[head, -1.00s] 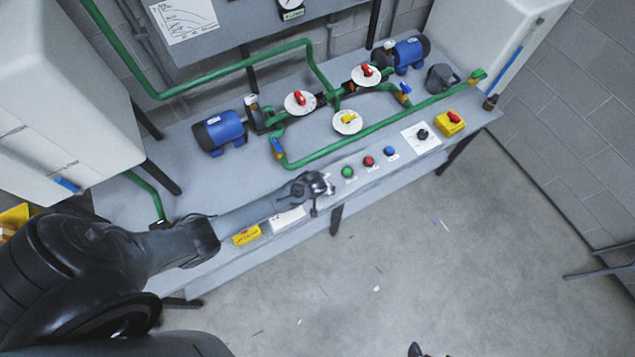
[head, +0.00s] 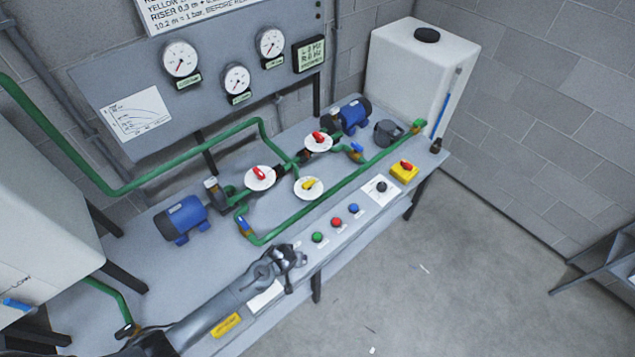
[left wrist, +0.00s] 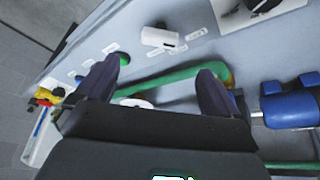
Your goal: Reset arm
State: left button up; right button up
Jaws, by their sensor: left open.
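My left arm comes in from the lower left in the head view and reaches along the front of the grey bench (head: 345,247). My left gripper (head: 300,256) is over the bench's front strip, left of the green button (head: 317,237). In the left wrist view the left gripper (left wrist: 155,80) has its two dark fingers wide apart, with nothing between them but the bench and a green pipe (left wrist: 165,82) beyond. The gripper looks empty. My right gripper is not in view.
Red (head: 336,222) and blue (head: 353,208) buttons, a black knob (head: 381,187) and a yellow box with red switch (head: 404,171) line the front edge. Green pipes, valves with white discs and blue pumps (head: 181,219) stand behind. White tanks (head: 415,75) flank the bench.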

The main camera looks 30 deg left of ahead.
pick_arm(q)
jog(key=s+d+f+g+p, duration=0.1)
jog(key=s+f+p, duration=0.1)
jog(key=s, duration=0.5)
jog(key=s+d+r+h+p, duration=0.2)
jog(key=s+d+r+p, duration=0.1)
jog(key=s+d+r, duration=0.4)
jog(key=s+r+m+p, duration=0.1)
jog(key=s+r+m, duration=0.2)
jog(key=r, duration=0.9)
jog(key=s+r+m+p, duration=0.1)
jog(key=s+r+m, duration=0.2)
jog(key=r, duration=0.9)
jog(key=shift+d+r+m+t+p, duration=0.2)
jog(key=shift+m+t+p, duration=0.1)
jog(key=shift+m, duration=0.5)
